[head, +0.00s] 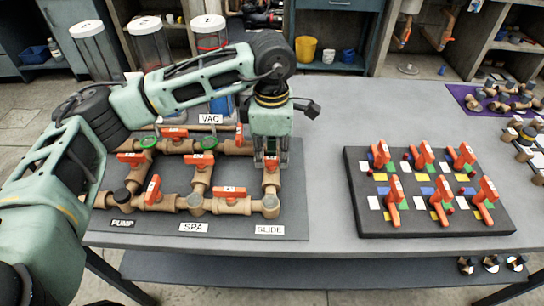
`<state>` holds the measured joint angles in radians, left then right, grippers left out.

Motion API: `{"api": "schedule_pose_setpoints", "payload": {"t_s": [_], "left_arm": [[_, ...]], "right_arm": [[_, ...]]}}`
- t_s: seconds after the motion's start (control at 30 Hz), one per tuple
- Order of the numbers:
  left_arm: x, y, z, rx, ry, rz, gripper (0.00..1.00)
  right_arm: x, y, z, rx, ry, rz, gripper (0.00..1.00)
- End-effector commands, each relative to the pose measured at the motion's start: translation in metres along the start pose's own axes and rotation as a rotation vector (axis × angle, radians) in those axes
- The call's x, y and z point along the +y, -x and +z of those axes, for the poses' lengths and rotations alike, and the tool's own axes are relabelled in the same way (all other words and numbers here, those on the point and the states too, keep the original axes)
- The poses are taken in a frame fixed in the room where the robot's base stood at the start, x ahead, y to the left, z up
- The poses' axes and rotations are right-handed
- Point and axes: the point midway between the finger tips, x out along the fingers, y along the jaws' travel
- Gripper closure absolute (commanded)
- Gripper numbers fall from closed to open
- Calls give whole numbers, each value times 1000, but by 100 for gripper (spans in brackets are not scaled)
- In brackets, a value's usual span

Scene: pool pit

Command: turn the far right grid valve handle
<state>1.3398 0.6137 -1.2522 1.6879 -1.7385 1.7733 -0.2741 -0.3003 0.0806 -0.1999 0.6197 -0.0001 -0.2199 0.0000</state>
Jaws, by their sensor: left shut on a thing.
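The pipe grid (240,207) of tan pipes lies on a dark mat on the left of the grey table, with several orange valve handles. My left arm reaches over it from the left. My left gripper (270,158) points down and is shut on the far right grid valve handle (271,162), above the pipe that leads down to the SLIDE label. Most of this handle is hidden by the fingers, so its angle is hard to tell. My right gripper is not in view.
A dark board (428,192) with several orange handles and coloured squares lies on the right of the table. Three clear canisters (150,45) stand behind the grid. A purple mat (497,108) with pipe pieces is at the far right. The table between grid and board is clear.

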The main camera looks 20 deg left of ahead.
Motion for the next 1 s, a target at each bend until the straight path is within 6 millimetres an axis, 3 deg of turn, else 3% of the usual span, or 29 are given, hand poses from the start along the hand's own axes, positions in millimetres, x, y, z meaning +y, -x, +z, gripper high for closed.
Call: {"api": "schedule_pose_setpoints", "payload": {"t_s": [0.37,0.4,0.6,1.0], "left_arm": [[2,3,0,-2,-6,6,100],[2,3,0,-2,-6,6,89],[1,2,0,-1,-5,4,72],[1,8,0,-2,-4,4,72]], "right_arm": [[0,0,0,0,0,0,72],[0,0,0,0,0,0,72],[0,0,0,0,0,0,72],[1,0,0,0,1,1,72]]}}
